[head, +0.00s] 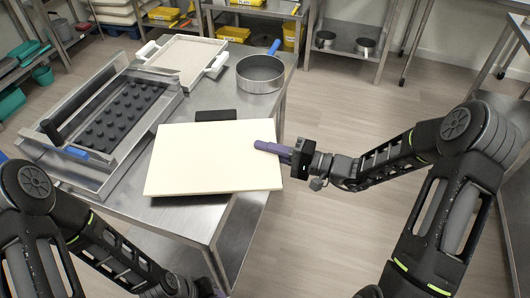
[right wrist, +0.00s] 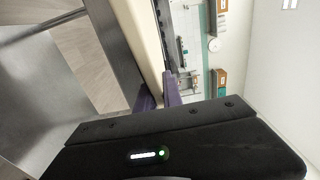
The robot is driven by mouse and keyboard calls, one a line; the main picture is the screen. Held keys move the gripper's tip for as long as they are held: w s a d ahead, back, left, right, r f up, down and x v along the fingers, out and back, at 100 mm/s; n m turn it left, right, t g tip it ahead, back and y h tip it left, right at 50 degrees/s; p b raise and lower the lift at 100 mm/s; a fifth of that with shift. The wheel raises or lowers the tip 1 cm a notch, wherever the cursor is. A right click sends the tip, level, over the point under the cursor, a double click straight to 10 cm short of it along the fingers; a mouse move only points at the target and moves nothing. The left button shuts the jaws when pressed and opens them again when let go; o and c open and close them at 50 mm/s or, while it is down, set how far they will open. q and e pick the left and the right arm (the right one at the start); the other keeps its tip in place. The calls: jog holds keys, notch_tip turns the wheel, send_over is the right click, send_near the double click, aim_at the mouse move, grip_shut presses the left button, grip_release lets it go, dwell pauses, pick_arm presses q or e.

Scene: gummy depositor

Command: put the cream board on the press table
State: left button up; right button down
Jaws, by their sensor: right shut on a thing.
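The cream board (head: 210,165) is a flat pale slab over the front right part of the steel table (head: 185,215). Its right end reaches past the table's right edge. I cannot tell whether it touches the top or hangs just above it. My right gripper (head: 270,149) is shut on the board's right edge with purple fingers. In the right wrist view, the board (right wrist: 140,38) runs between the fingertips (right wrist: 160,95).
A metal frame with a black studded mold (head: 118,115) stands left of the board. Behind are a white tray (head: 185,58), a round steel sieve (head: 260,73) and a dark flat block (head: 215,115). Open floor lies right of the table.

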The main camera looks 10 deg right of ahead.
jog(key=shift+f, duration=0.8)
jog(key=shift+f, duration=0.25)
jog(key=c, duration=1.5)
grip_release()
jog(key=shift+r, duration=0.15)
jog(key=shift+d, duration=0.15)
jog(key=b+v, duration=0.3)
jog(key=v, duration=0.8)
jog(key=shift+s+d, duration=0.25)
jog(key=shift+s, duration=0.05)
